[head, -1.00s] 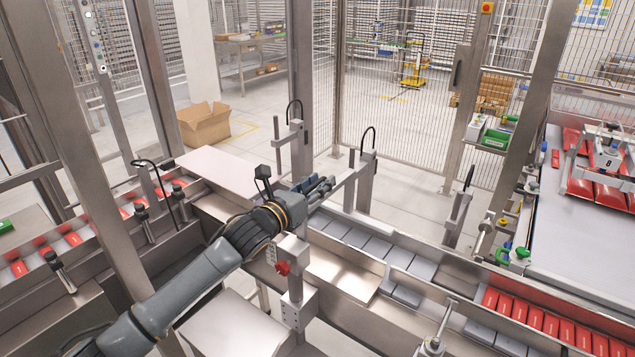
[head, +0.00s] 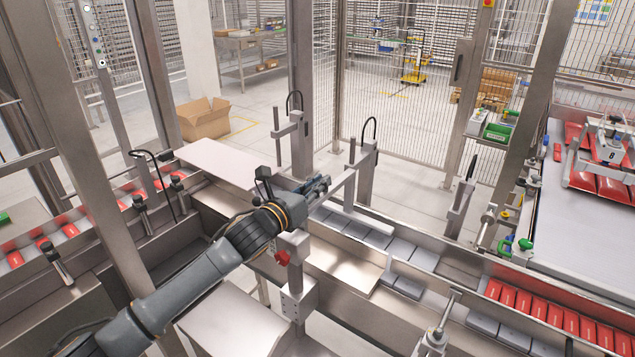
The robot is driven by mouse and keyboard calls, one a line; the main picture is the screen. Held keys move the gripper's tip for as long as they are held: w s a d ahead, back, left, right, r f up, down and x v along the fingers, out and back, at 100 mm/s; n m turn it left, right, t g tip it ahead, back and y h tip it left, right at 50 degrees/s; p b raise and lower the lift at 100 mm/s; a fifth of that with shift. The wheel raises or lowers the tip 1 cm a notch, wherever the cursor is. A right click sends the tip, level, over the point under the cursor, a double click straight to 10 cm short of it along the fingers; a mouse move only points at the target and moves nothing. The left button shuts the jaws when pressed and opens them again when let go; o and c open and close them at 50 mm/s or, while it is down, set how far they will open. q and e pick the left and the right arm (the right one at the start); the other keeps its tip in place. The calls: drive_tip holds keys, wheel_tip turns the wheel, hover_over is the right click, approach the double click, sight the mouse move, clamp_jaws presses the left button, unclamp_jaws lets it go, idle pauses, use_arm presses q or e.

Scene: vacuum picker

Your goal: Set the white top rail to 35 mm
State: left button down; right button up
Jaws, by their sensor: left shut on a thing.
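A thin pale bar (head: 344,184) that looks like the white top rail runs by the metal post (head: 366,178) near the middle of the head view. My left gripper (head: 320,186) reaches in from the lower left to the near end of this bar. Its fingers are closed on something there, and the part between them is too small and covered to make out. I cannot read any scale or setting. My right gripper is not in view.
A post with a red knob (head: 282,257) stands close under my left wrist. Another metal post (head: 301,145) stands behind it. Grey packs (head: 378,240) and red packs (head: 540,306) lie in the channel at right. A flat pale plate (head: 215,162) lies at left.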

use_arm(q)
drive_tip(key=c, duration=1.4)
unclamp_jaws()
drive_tip(key=v, duration=1.2)
